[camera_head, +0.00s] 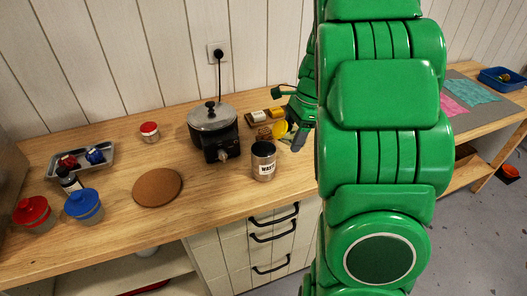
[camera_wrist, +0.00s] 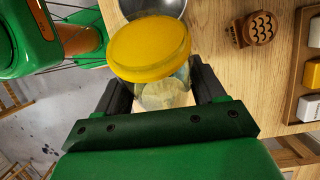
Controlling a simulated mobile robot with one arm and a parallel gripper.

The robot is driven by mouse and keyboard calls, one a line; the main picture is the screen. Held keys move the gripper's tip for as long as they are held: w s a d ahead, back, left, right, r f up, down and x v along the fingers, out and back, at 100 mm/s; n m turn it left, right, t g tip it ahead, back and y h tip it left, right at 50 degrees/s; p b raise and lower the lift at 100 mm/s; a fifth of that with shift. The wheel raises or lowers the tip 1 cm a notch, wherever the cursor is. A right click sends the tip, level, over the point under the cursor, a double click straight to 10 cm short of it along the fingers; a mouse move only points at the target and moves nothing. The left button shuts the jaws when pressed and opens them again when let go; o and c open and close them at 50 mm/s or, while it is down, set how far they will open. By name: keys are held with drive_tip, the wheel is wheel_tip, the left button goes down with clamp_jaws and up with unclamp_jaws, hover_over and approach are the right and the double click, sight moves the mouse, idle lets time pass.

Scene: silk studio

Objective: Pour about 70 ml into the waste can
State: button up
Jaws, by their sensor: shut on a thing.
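My gripper (camera_wrist: 160,88) is shut on a glass jar (camera_wrist: 166,92) with a yellow, lid-like top (camera_wrist: 150,48); the jar body between the fingers looks clear to pale. In the head view, the yellow top (camera_head: 280,129) shows at my gripper (camera_head: 289,130), tilted toward the camera; the glass is hard to make out. The metal waste can (camera_head: 264,162), labelled WASTE, stands upright on the worktop, in front and left of the jar. Its inside and any liquid in it are not visible. A round grey metal thing (camera_wrist: 154,8) is cut off at the wrist view's top.
A lidded pot on a burner (camera_head: 212,122) stands left of the can. A patterned wooden block (camera_wrist: 258,28) and a tray of small blocks (camera_wrist: 296,95) lie near the gripper. A cork mat (camera_head: 157,187), red jar (camera_head: 34,212) and blue jar (camera_head: 84,205) are farther left.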

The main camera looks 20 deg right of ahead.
drive_tip(key=shift+r+y, duration=0.1)
drive_tip(key=shift+y, duration=0.3)
drive_tip(key=shift+f+y+b, duration=0.25)
drive_tip(key=shift+y+b, duration=0.05)
drive_tip(key=shift+y, duration=0.1)
drive_tip(key=shift+f+y, duration=0.2)
drive_tip(key=shift+y, duration=0.3)
drive_tip(key=shift+s+d+f+t+y, duration=0.1)
drive_tip(key=shift+d+f+y, duration=0.2)
drive_tip(key=shift+f+y, duration=0.35)
drive_tip(key=shift+w+d+f+t+y, duration=0.1)
drive_tip(key=shift+d+f+y, duration=0.3)
drive_tip(key=shift+f, duration=0.5)
drive_tip(key=shift+s+d+f+t+y, duration=0.1)
drive_tip(key=shift+d+f+y, duration=0.1)
drive_tip(key=shift+f+y, duration=0.5)
drive_tip(key=shift+d+f+y+b, duration=0.2)
drive_tip(key=shift+d+f+y, duration=0.15)
drive_tip(key=shift+y, duration=0.55)
drive_tip(key=shift+d+f+y+b, duration=0.2)
drive_tip(key=shift+d+f+y, duration=0.1)
drive_tip(key=shift+y, duration=0.55)
drive_tip(key=shift+d, duration=0.1)
